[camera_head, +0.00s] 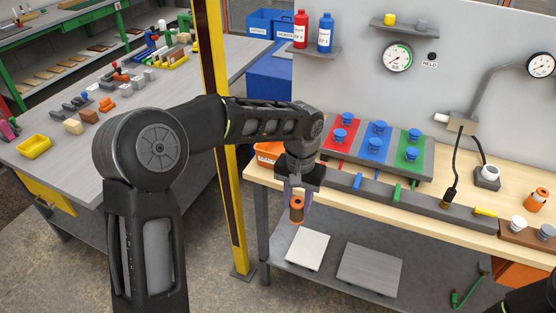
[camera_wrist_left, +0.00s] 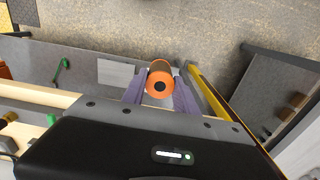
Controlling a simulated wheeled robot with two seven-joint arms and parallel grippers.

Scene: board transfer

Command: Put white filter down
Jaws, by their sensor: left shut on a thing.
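My left gripper (camera_head: 297,195) is shut on an orange-and-brown cylinder (camera_head: 297,212). It points down just in front of the wooden bench's front edge, and the cylinder hangs from it. In the left wrist view the cylinder (camera_wrist_left: 159,82) shows its round orange end with a dark centre, between the two purple-grey fingers. The held cylinder does not look white. My right gripper is not in view.
Below the bench, a grey shelf holds a white square plate (camera_head: 307,250) and a grey square plate (camera_head: 370,270). A yellow post (camera_head: 213,80) stands left of the bench. A similar orange cylinder (camera_head: 537,200) is at far right. Blue-knobbed coloured panels (camera_head: 378,143) sit on the bench.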

